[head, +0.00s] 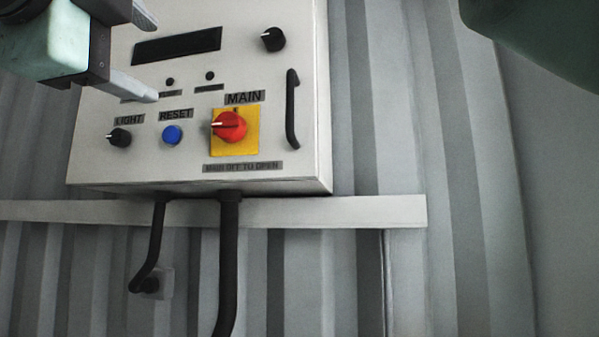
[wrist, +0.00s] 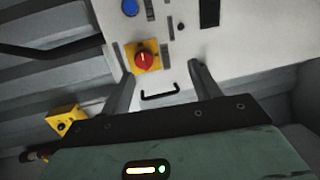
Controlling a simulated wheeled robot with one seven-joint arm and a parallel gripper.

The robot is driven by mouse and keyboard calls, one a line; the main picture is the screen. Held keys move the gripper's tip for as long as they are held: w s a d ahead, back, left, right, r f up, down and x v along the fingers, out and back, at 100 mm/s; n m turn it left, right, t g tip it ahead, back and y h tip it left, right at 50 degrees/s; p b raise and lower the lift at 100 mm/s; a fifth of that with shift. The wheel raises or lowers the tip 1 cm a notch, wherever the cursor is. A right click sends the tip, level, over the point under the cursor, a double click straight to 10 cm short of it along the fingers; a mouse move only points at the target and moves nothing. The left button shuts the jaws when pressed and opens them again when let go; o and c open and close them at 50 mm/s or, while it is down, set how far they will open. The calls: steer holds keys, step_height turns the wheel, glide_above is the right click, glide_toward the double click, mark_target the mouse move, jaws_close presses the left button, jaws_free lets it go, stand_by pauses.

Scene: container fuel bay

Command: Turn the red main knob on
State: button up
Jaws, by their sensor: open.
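The red main knob (head: 230,127) sits on a yellow plate (head: 250,146) under the MAIN label, low on a pale control box. Its white mark points left, toward the blue reset button (head: 172,135). In the wrist view the knob (wrist: 144,59) shows between the fingers, nearer the left one, with its mark pointing up. My gripper (head: 152,58) is open and empty at the upper left of the head view, in front of the box and apart from the knob. Both fingers (wrist: 160,70) show in the wrist view.
A black light knob (head: 119,137) is left of the reset button. Another black knob (head: 273,39) and a black handle (head: 292,108) are on the right of the box. Dark cables (head: 228,250) hang below. A yellow box (wrist: 68,121) shows at lower left in the wrist view.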

mark_target(227, 123)
steer(key=w+d, duration=0.1)
steer(key=w, duration=0.4)
steer(key=w+d+f+m+g+h+p, duration=0.1)
steer(key=w, duration=0.4)
steer(key=w+d+f+g+h+p, duration=0.1)
steer(key=w+d, duration=0.1)
steer(key=w, duration=0.3)
steer(key=shift+d+m, duration=0.1)
steer(key=shift+m, duration=0.3)
steer(key=shift+r, duration=0.1)
steer(key=c, duration=1)
